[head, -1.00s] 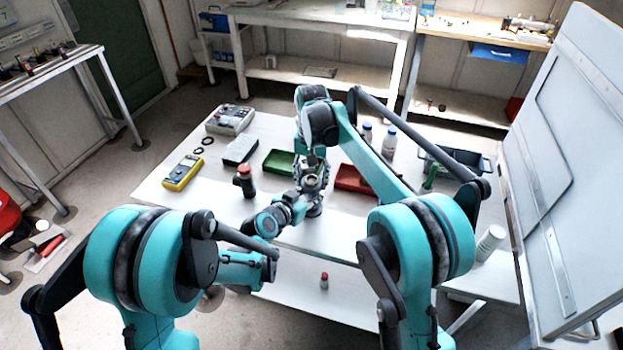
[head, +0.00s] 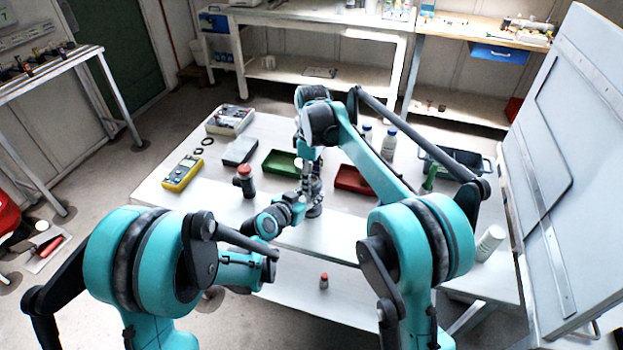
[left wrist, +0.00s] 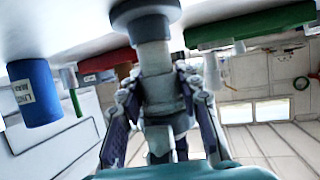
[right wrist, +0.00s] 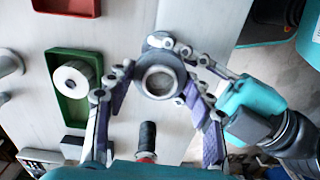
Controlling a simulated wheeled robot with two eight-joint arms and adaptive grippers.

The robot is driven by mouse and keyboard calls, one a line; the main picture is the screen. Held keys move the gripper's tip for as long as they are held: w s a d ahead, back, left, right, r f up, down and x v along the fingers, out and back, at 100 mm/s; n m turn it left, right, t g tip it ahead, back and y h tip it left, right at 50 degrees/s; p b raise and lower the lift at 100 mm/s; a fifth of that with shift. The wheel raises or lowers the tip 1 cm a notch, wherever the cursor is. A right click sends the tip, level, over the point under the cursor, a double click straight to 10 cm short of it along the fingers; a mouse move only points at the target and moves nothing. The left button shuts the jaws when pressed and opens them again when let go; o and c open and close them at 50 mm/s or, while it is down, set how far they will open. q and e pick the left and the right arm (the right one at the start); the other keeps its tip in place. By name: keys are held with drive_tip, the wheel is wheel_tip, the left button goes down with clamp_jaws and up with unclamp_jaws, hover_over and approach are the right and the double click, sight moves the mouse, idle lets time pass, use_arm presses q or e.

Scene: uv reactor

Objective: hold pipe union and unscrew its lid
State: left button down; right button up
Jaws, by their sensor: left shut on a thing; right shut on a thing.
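The pipe union (head: 315,210) stands upright on the white table, mostly covered by my grippers. The left wrist view shows its grey body (left wrist: 153,60) and dark base flange. My left gripper (head: 304,198) comes from the front and is shut around the body, a finger on each side. My right gripper (head: 312,180) comes from above and is shut on the lid. In the right wrist view, the lid's round, ringed top (right wrist: 160,82) lies between its fingers. Any gap between lid and body is too small to tell.
A green tray (right wrist: 57,108) holding a pale round part (right wrist: 72,78) is close behind left. A red tray (head: 352,188) is close on the right. A dark, red-topped bottle (head: 245,182) stands left. White bottles (head: 390,140) stand behind the red tray.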

drive_tip(key=shift+r, duration=0.15)
drive_tip(key=shift+r, duration=1)
drive_tip(key=shift+r, duration=2)
use_arm(q)
drive_tip(key=c, duration=1)
unclamp_jaws()
